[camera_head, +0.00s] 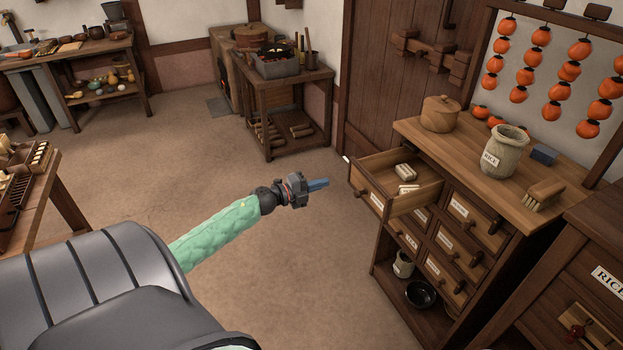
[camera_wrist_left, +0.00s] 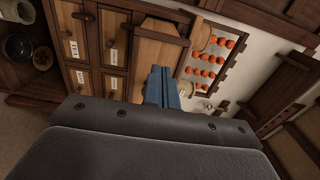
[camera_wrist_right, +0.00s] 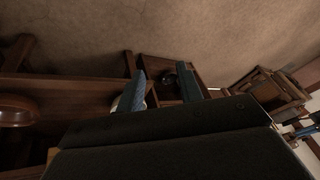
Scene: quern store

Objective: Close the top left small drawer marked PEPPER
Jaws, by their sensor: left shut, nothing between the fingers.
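The top left small drawer (camera_head: 419,200) of the wooden cabinet is pulled well out in the head view. It has a pale label on its front, too small to read, and small pale blocks (camera_head: 405,172) inside. My left gripper (camera_head: 318,184) is shut and empty, to the left of the drawer front and apart from it, its blue fingers pointing toward it. Its fingers (camera_wrist_left: 162,86) also show together in the left wrist view. My right gripper (camera_wrist_right: 165,88) shows only in the right wrist view, its fingers apart with nothing held between them.
Other small drawers (camera_head: 472,222) look shut. Open floor (camera_head: 290,270) lies before the cabinet.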

